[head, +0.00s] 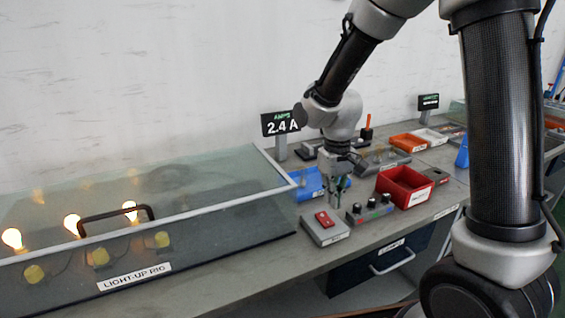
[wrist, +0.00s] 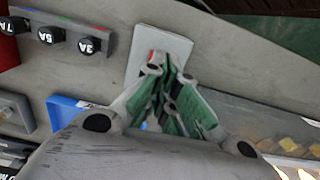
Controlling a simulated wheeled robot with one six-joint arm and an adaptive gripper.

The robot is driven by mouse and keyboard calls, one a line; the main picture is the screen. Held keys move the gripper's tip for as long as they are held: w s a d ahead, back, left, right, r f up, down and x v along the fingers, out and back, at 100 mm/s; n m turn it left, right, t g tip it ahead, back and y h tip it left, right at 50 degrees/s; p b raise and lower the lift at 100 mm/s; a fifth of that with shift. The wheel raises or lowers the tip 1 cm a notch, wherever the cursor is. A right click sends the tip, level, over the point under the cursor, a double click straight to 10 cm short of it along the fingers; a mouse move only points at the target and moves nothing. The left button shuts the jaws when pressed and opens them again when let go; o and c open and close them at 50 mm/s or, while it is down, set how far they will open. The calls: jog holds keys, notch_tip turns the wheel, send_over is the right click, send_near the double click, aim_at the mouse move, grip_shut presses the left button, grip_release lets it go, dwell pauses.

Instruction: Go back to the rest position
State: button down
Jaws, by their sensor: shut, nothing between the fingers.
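My gripper (head: 338,190) hangs over the bench, pointing down, between the grey switch box and the blue bin. In the wrist view my gripper's green-padded fingers (wrist: 166,100) are together with nothing between them. The grey box (head: 324,230) with a red switch lies just in front of it; in the wrist view the box (wrist: 177,45) is partly hidden behind the fingers. A knob box (head: 369,211) with several black knobs stands to its right; these knobs (wrist: 66,37) also show at the upper left of the wrist view.
The light-up rig (head: 200,245) with a glass lid, a black handle and several lit bulbs fills the left. A red bin (head: 404,185) and blue bin (head: 308,183) stand close to my gripper. A display (head: 281,123) reads 2.4 A. Above the bench is open room.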

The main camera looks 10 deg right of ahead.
jog(key=s+d+r+m+t, duration=0.2)
jog(key=s+d+r, duration=0.5)
jog(key=s+r, duration=0.2)
jog(key=s+d+r+m+t, duration=0.1)
jog(key=s+d+r+t, duration=0.1)
jog(key=s+d+r, duration=0.5)
notch_tip(320, 180, up, 2)
jog(key=shift+s+d+r+m+t, duration=0.3)
jog(key=shift+s+m+t, duration=0.1)
jog(key=shift+s, duration=0.7)
